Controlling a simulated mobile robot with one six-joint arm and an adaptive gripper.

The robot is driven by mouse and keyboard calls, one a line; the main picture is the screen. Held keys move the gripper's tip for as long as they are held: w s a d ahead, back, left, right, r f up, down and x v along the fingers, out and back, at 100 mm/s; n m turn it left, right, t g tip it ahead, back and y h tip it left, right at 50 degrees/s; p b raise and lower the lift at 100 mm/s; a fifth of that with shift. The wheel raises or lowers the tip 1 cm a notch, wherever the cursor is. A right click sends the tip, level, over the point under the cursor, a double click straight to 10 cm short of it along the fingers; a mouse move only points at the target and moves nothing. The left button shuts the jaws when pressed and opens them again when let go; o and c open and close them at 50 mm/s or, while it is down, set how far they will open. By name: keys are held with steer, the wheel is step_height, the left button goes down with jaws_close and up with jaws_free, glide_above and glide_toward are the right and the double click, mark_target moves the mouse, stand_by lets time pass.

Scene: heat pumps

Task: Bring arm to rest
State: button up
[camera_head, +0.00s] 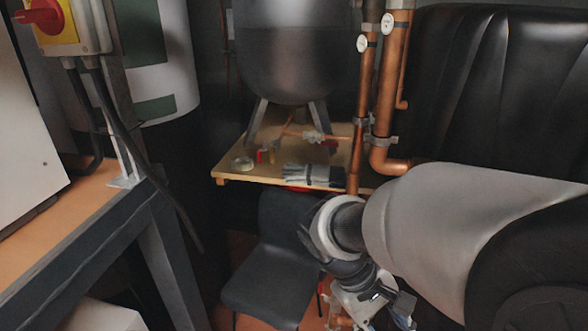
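My arm (440,225) reaches in from the right side of the picture as a thick light-grey link. It bends at a dark joint with a pale ring, and its wrist hangs downward. My gripper (385,312) is at the bottom, right of the dark chair, and is partly cut off by the lower edge. Its fingers are too small and unclear to tell whether they are open or shut. I see nothing clearly held.
A dark chair (268,262) stands left of my wrist. Copper pipes (390,90) rise behind my arm. A dark metal frame (75,245) stands left.

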steer(key=s+a+r+m+t+y, duration=0.2)
steer(key=s+r+m+t+y, duration=0.3)
steer(key=s+r+t+y, duration=0.1)
steer(key=shift+s+a+r+t, duration=0.35)
steer(key=shift+s+r, duration=0.3)
steer(key=shift+s, duration=0.55)
stand_by(6.2)
